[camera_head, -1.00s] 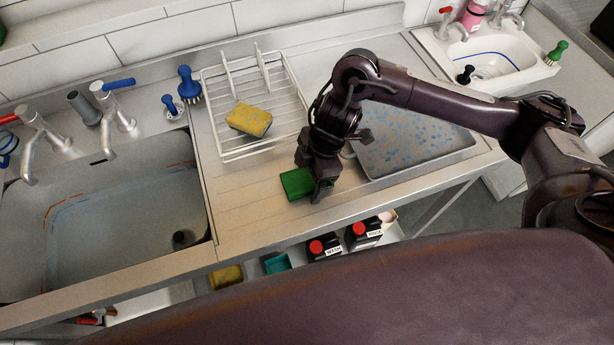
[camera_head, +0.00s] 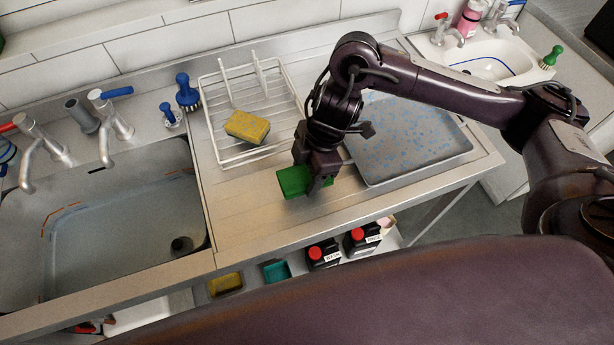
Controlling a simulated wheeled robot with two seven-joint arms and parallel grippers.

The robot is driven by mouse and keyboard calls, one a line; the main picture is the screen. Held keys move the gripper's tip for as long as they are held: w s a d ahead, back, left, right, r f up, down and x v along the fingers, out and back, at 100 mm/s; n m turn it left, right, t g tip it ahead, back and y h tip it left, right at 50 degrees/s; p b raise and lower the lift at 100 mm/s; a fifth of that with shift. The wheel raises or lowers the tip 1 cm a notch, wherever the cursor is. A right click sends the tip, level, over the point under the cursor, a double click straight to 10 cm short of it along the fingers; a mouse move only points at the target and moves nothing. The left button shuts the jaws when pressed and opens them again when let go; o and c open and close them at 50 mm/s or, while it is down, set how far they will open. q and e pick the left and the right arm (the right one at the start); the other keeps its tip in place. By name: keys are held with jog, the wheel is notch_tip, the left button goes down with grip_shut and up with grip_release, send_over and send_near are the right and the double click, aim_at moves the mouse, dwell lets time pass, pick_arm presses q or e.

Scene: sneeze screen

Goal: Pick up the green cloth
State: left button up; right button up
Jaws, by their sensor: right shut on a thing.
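The green cloth (camera_head: 292,182) is a small folded green block over the steel drainboard (camera_head: 245,225), in front of the wire rack. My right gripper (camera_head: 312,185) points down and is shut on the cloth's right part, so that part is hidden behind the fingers. The cloth seems at or just above the board; I cannot tell how large any gap is. My left gripper is not in view.
A wire rack (camera_head: 216,140) holds a yellow sponge (camera_head: 247,126) behind the cloth. A grey tray with blue spots (camera_head: 410,140) lies to the right. The large sink (camera_head: 120,225) is left. Black bottles with red caps (camera_head: 322,254) stand on the shelf below.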

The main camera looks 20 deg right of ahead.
aim_at(307, 172)
notch_tip(307, 172, up, 16)
jog(key=p, duration=0.2)
jog(key=o, duration=0.4)
jog(key=c, duration=0.3)
jog(key=shift+w+f, duration=0.1)
